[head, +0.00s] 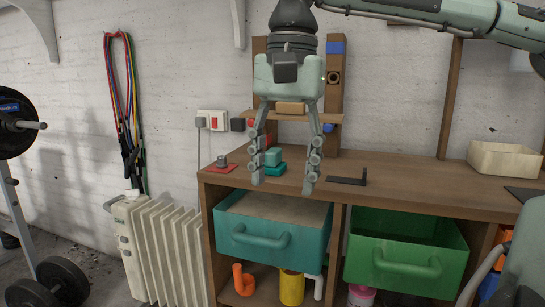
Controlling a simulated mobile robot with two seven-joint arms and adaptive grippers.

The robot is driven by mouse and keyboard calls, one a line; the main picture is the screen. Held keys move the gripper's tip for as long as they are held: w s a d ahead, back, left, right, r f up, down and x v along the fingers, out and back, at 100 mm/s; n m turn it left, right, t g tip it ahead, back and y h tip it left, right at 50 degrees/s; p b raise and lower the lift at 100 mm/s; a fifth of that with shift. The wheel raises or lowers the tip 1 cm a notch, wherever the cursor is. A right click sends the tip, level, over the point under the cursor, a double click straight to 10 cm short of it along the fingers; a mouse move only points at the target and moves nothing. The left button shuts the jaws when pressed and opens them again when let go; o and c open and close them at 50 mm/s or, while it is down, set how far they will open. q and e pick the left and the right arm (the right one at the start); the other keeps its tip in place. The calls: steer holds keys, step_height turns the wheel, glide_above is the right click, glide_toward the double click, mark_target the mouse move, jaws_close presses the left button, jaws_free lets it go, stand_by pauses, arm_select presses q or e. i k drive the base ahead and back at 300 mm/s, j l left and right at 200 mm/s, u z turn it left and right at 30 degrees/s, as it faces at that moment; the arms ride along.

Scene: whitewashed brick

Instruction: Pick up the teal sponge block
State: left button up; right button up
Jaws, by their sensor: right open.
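A small teal block (273,157) sits on the wooden workbench (390,178), near its left end. A darker, flatter teal piece (275,169) shows just below it; I cannot tell which of the two is the sponge block. My right gripper (284,184) hangs from above with its fingers pointing down and spread apart, with nothing between them. In the picture the teal pieces show between the fingers, but the gripper looks nearer to me than they are. The left finger hides part of them. My left gripper is not in view.
A red pad with a grey piece (222,165) lies left of the teal pieces, and a black bracket (350,180) lies right. A teal drawer (270,240) and a green drawer (405,255) stand out below the top. A cream bin (503,158) stands at right.

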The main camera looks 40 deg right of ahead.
mark_target(274, 166)
steer(key=i+l, duration=0.85)
steer(key=l, duration=0.25)
